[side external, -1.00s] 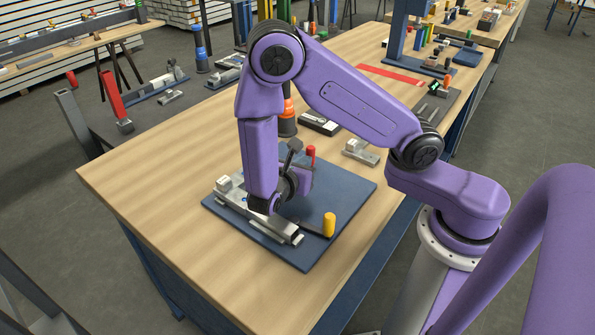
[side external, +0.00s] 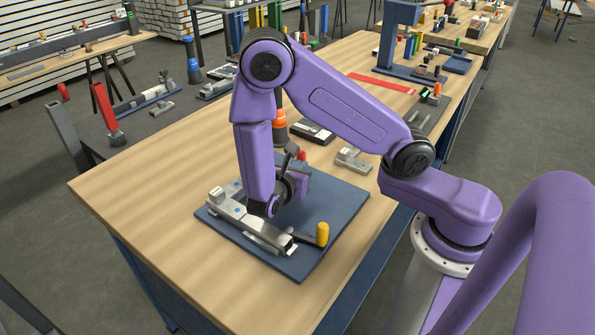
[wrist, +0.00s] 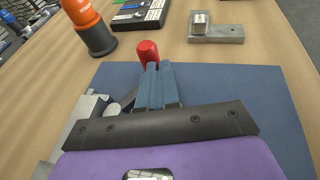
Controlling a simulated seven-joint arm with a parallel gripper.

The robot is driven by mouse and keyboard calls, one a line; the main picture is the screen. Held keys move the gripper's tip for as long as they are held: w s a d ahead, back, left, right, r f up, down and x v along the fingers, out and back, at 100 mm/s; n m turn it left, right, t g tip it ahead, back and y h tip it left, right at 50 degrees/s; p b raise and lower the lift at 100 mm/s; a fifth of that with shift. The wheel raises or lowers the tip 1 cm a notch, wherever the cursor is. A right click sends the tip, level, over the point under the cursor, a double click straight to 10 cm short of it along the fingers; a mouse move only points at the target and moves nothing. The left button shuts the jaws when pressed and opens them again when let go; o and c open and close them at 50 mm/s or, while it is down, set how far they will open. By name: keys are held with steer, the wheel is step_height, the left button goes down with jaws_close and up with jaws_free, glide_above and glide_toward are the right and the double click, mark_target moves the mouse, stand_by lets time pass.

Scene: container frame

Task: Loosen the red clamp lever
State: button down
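The red clamp lever (wrist: 147,52) shows its rounded red end just beyond my fingertips in the wrist view. In the side view only a small red part (side external: 302,155) shows behind my gripper (side external: 297,182); its lower part is hidden. My gripper's two blue-grey fingers (wrist: 156,72) lie close together, with their tips at or against the red end. Whether the lever is held between them cannot be told. The clamp's grey metal frame (side external: 235,212) lies on a blue plate (side external: 335,205), with a yellow-handled lever (side external: 322,234) at its near end.
An orange and black post (wrist: 92,30) and a black case (wrist: 139,16) stand beyond the plate. A grey metal block (wrist: 216,33) lies at the back right. A red upright bar (side external: 104,108) stands on the left bench. Bare wooden table lies left of the plate.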

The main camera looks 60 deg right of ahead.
steer(key=shift+w+d, duration=0.25)
steer(key=shift+d, duration=0.55)
steer(key=shift+w+d, duration=0.45)
steer(key=shift+d, duration=0.05)
steer(key=shift+w+d, duration=0.1)
steer(key=s+a+r, duration=0.1)
steer(key=s+a, duration=0.2)
steer(key=s+a+r, duration=0.1)
steer(key=s+a, duration=0.2)
steer(key=s+a+r, duration=0.1)
steer(key=s+a, duration=0.2)
steer(key=s, duration=0.1)
steer(key=shift+s+d+r+m+g+y, duration=0.2)
steer(key=shift+s+d+m+g+y, duration=0.1)
steer(key=shift+m+y, duration=0.2)
steer(key=shift+s+d+r+m+g+y, duration=0.15)
steer(key=shift+m+g+y, duration=0.15)
steer(key=shift+m+y, duration=0.15)
steer(key=s+r+m+g+y, duration=0.2)
steer(key=s+r+m+y, duration=0.4)
steer(key=s+y, duration=0.5)
steer(key=shift+a+r+y, duration=0.45)
steer(key=shift+r+y, duration=0.1)
steer(key=shift+y, duration=0.2)
